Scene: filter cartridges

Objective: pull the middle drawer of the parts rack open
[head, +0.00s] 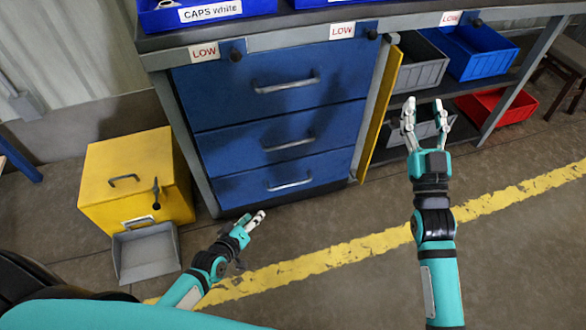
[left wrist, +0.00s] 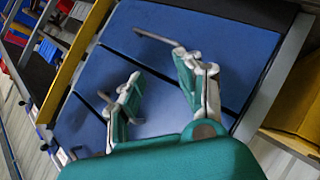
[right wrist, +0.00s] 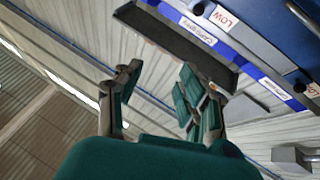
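The parts rack has three blue drawers, all flush in the head view. The middle drawer (head: 235,142) has a bar handle (head: 290,144). The top drawer (head: 225,92) and the bottom drawer (head: 240,187) have similar handles. My left gripper (head: 254,219) is open and appears in front of the rack's lower left part. In the left wrist view its fingers (left wrist: 162,85) are apart before the drawer fronts, with nothing between them; they hide part of the fronts. My right gripper (head: 423,110) is open and empty, right of the drawers; its spread fingers show in the right wrist view (right wrist: 160,95).
A yellow panel (head: 380,110) stands along the drawers' right side. A yellow box (head: 120,165) with a grey tray (head: 147,255) is on the floor at left. Grey (head: 425,62), blue (head: 480,50) and red (head: 505,105) bins fill the right-hand shelves. The floor before the drawers is clear.

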